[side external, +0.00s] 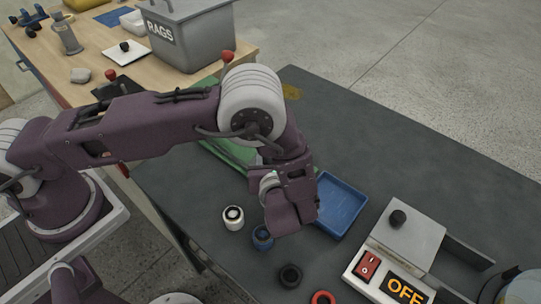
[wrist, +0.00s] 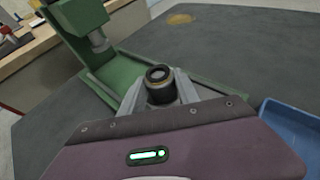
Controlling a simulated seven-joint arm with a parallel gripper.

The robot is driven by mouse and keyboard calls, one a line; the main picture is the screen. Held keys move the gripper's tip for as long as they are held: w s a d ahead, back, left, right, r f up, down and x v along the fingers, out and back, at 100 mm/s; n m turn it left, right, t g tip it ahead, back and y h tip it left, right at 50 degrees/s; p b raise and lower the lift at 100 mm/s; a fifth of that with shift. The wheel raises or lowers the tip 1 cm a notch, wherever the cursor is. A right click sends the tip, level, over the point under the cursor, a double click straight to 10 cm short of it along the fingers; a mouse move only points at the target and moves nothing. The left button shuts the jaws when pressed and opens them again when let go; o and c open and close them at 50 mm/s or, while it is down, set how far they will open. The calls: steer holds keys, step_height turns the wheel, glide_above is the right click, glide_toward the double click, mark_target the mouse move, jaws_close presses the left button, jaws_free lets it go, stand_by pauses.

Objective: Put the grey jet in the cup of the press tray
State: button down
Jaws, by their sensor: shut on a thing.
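My gripper (wrist: 161,93) is shut on the grey jet (wrist: 159,76), a short round piece with a dark open top, seen between the two fingers in the wrist view. The green press tray (wrist: 215,82) lies beyond the fingers, with the green press column (wrist: 75,30) at its left. In the side view the green tray (side external: 232,152) is partly hidden behind my arm, and the fingers and the jet are hidden. I cannot see the tray's cup, nor tell how high the jet is above the tray.
A blue tray (side external: 342,205) lies right of my gripper. A white jet (side external: 233,217), a blue one (side external: 262,238), a black one (side external: 290,275) and a red ring (side external: 323,298) stand near the front edge. A switch box (side external: 400,250) reading OFF is at right. A RAGS bin (side external: 188,38) stands behind.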

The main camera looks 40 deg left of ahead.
steer(key=c, duration=0.9)
jaws_free()
steer(key=v, duration=1.2)
steer(key=s+a+r+n+g+h, duration=0.2)
steer(key=s+a+r+n+g, duration=0.15)
steer(key=a+r+n, duration=0.45)
steer(key=s+a+r+n+g+h, duration=0.1)
steer(key=s+a+r+n+g, duration=0.25)
steer(key=a+r+n, duration=0.45)
steer(key=shift+s+d+r+n+t+h, duration=0.15)
steer(key=shift+s+r+n+t+h, duration=0.35)
steer(key=shift+s+r+n+h, duration=0.9)
steer(key=shift+s+d+r+n+t+h, duration=0.15)
steer(key=shift+s+r+n+t+h, duration=0.5)
steer(key=shift+s+r+n, duration=1.4)
steer(key=shift+s+d+r+n+t+h, duration=0.1)
steer(key=shift+s+r+n+t+h, duration=0.25)
steer(key=shift+s+r+n+h, duration=1.3)
